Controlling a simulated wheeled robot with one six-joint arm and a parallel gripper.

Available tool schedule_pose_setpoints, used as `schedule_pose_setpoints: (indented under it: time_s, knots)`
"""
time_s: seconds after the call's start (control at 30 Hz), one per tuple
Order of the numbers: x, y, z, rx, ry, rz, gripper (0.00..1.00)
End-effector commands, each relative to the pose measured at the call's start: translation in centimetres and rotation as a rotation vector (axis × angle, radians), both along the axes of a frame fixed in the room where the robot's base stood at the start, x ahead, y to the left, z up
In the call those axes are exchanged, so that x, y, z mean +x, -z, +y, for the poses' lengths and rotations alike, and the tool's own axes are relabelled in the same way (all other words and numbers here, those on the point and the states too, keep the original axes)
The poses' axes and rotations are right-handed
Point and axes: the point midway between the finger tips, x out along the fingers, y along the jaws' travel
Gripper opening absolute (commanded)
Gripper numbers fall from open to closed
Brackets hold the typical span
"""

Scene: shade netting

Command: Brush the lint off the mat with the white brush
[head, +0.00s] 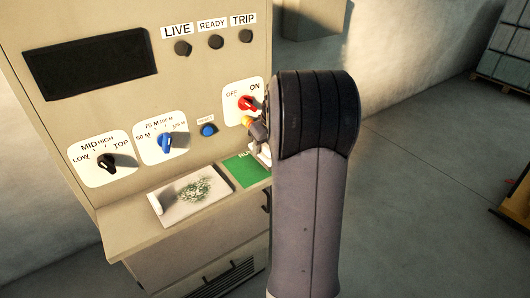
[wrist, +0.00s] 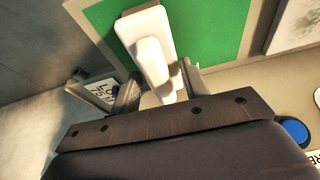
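The white brush (wrist: 152,40) lies over the green pad (wrist: 205,40) in the wrist view, its handle pointing toward my gripper. My gripper (wrist: 158,90) has its two dark fingers on either side of the handle, with a small gap seen on the left side. In the head view my arm hides most of the gripper and brush. The pale mat (head: 165,212) lies on the panel's ledge with a scatter of green lint (head: 195,190) on its middle and right. The mat's corner also shows at the upper right of the wrist view (wrist: 292,30).
The green pad (head: 240,168) sits right of the mat on the ledge (head: 120,235). The upright panel behind carries a black knob (head: 106,161), blue knob (head: 167,142), red knob (head: 248,103) and blue button (head: 208,130).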

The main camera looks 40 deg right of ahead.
Motion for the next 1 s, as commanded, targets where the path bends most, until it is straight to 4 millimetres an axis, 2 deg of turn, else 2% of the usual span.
schedule_pose_setpoints:
  time_s: [0.07, 0.4, 0.8, 1.0]
  knots:
    - [0.0, 0.0, 0.0, 0.000, 0.000, 0.000, 0.36]
    - [0.0, 0.0, 0.0, 0.000, 0.000, 0.000, 0.09]
    - [0.0, -0.6, 0.0, 0.000, 0.000, 0.000, 0.09]
    - [-1.0, -0.4, -0.1, 0.000, 0.000, -0.001, 0.09]
